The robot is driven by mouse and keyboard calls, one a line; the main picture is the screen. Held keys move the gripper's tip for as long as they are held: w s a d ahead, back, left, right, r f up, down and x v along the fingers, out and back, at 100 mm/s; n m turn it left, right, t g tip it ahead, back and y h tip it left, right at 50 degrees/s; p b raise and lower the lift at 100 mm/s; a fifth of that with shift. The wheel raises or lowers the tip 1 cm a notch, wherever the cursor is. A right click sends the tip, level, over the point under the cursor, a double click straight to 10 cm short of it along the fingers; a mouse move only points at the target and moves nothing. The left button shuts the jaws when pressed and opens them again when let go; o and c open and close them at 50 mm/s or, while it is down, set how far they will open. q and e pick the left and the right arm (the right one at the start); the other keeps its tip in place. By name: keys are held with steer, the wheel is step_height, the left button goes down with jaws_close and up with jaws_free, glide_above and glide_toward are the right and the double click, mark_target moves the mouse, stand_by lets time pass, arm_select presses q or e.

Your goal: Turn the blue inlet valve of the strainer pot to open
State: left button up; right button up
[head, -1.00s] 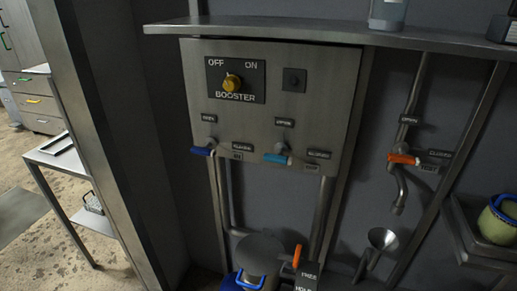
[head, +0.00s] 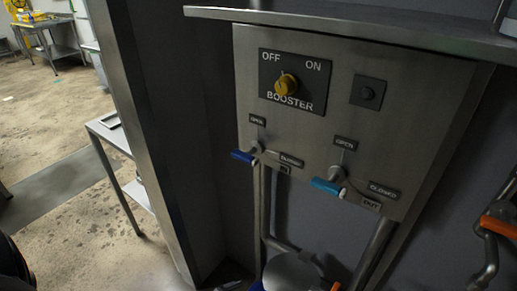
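The dark blue valve handle (head: 243,157) sits on the lower left of the grey control panel (head: 325,125), beside the IN label. An OPEN label (head: 257,120) is above it and a CLOSED label (head: 291,160) is to its right. The handle's tip shows left of its stem, off the CLOSED label; its exact setting is hard to tell. A lighter blue valve handle (head: 327,187) with the OUT label is to the right. The grey round lid of a pot (head: 290,272) is below, cut off by the picture's edge. Neither gripper is in view.
A yellow BOOSTER knob (head: 286,85) is above the valves. A metal shelf (head: 350,27) juts out over the panel. A steel post (head: 135,130) stands left of the panel. An orange handle (head: 498,229) is at the right edge. Open floor lies at the left.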

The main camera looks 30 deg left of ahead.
arm_select(q)
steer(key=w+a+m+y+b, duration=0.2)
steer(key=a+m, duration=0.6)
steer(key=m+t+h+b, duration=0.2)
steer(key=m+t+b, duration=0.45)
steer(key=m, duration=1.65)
glide_toward(242, 158)
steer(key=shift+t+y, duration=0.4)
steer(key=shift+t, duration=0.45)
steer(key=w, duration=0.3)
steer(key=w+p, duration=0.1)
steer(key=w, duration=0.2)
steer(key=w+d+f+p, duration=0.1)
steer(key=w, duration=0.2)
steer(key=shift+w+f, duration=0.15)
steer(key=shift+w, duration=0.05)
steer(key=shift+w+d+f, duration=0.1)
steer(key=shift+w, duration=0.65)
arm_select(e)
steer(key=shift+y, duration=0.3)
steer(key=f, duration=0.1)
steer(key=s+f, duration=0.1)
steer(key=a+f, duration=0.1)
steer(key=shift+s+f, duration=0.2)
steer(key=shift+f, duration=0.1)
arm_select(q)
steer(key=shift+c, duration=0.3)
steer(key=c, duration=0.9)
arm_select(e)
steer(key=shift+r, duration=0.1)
